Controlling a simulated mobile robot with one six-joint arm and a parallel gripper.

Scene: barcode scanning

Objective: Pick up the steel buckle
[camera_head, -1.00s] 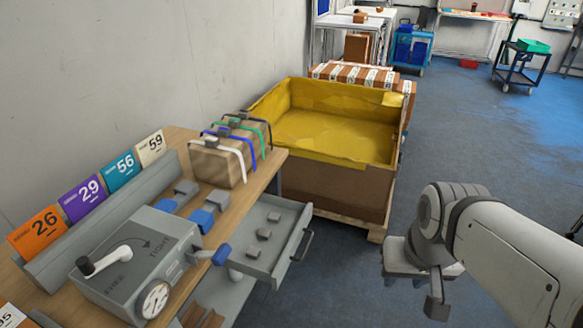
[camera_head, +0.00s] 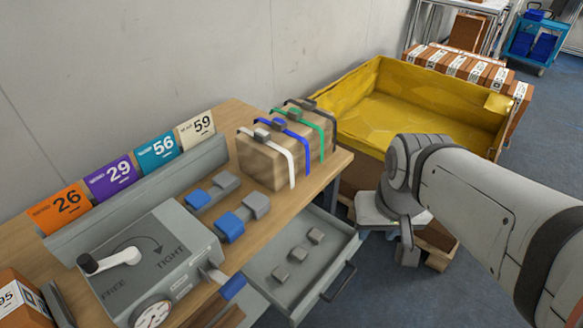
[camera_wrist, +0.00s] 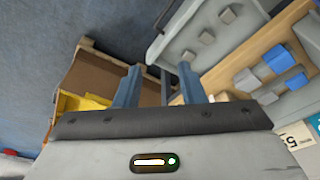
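In the wrist view the same blocks (camera_wrist: 207,38) show at the upper right. My gripper (camera_head: 408,250) is outside the drawer, to its right. Its two fingers (camera_wrist: 160,85) stand apart with nothing between them, so it is open and empty.
On the bench are blue-and-grey pieces (camera_head: 243,218), a strapped carton (camera_head: 262,164), a tension device (camera_head: 150,262) with a lever, and several numbered cards (camera_head: 110,178). A large box with yellow lining (camera_head: 360,100) stands behind my arm. Blue floor (camera_head: 440,300) is clear at lower right.

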